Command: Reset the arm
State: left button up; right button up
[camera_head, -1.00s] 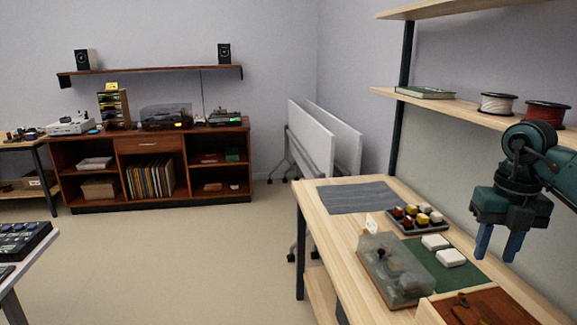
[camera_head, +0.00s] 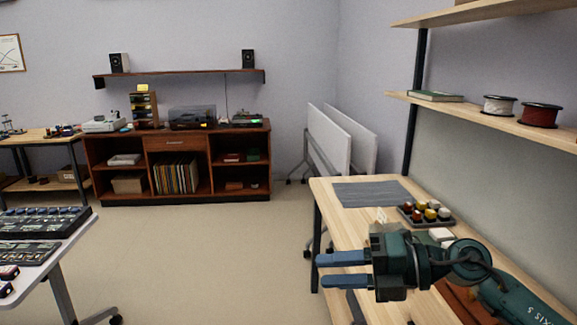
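My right gripper (camera_head: 343,270) is in the lower right of the head view, in front of the wooden workbench (camera_head: 362,223). Its two blue fingers point left and stand apart, with nothing between them. The dark green arm folds back to the lower right corner and hides part of the bench top. My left gripper is not in view.
The bench holds a grey mat (camera_head: 370,194), a tray of small knobs (camera_head: 428,216) and white blocks partly hidden by my arm. Shelves with spools (camera_head: 540,114) hang above. A table with dark devices (camera_head: 40,222) stands left. The floor (camera_head: 200,260) between is clear.

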notch_tip(320, 180, up, 3)
jog(key=w+d+m+t+h, duration=0.2)
jog(key=d+m+t, duration=0.1)
jog(key=m+t, duration=1.3)
jog(key=s+d+f+m+g+h, duration=0.25)
jog(key=d+f+m+h, duration=0.55)
jog(key=f+m+h, duration=0.5)
jog(key=s+d+f+m+g, duration=0.1)
jog(key=s+f+m+g, duration=0.1)
jog(key=s+f+g, duration=0.8)
jog(key=s+f+m+g, duration=0.3)
jog(key=s+f, duration=0.3)
jog(key=s, duration=0.7)
jog(key=w+a+f+n+t+y, duration=0.1)
jog(key=w+a+f+t+y, duration=0.2)
jog(key=w+a+f+t, duration=0.3)
jog(key=shift+w+f+t, duration=0.2)
jog(key=shift+f+t, duration=0.1)
jog(key=shift+t, duration=0.15)
jog(key=shift+a, duration=0.1)
